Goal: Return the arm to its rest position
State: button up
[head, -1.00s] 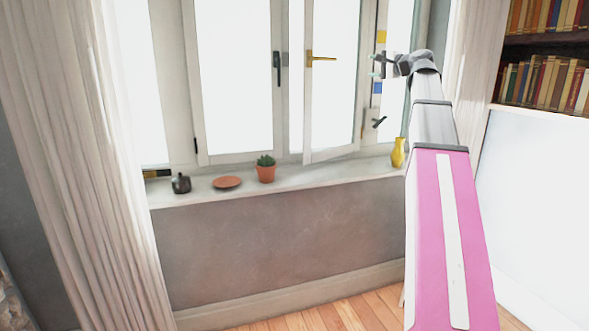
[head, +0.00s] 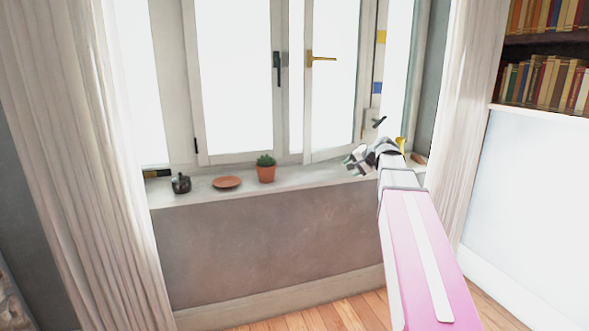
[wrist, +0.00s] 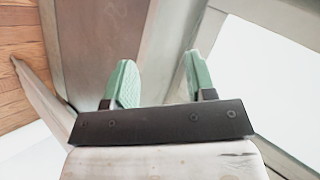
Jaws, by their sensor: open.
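My gripper (head: 352,160) is at the end of my outstretched arm, in front of the right part of the window sill in the head view. In the wrist view its two green fingertips (wrist: 158,82) stand wide apart with nothing between them. The gripper is open and empty. My arm hides most of the yellow vase (head: 401,142), whose top shows just behind it.
On the sill (head: 325,178) stand a dark teapot (head: 181,184), a terracotta saucer (head: 227,182) and a potted cactus (head: 265,170). Curtains hang on both sides. A bookshelf (head: 545,50) is at the right. The space in front of the wall below the sill is clear.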

jog(key=s+a+f+n+g+h, duration=0.1)
jog(key=s+f+n+g+h, duration=0.1)
jog(key=s+f, duration=0.6)
jog(key=s+a+f+n+g+h, duration=0.1)
jog(key=s+f+n+g+h, duration=0.1)
jog(key=s+f, duration=0.7)
jog(key=s+a+f+n+g+h, duration=0.1)
jog(key=s+f, duration=0.7)
jog(key=f, duration=1.1)
jog(key=n+g+h, duration=0.1)
jog(key=n+g, duration=0.1)
jog(key=g, duration=0.1)
jog(key=shift+s, duration=0.3)
jog(key=shift+a, duration=0.1)
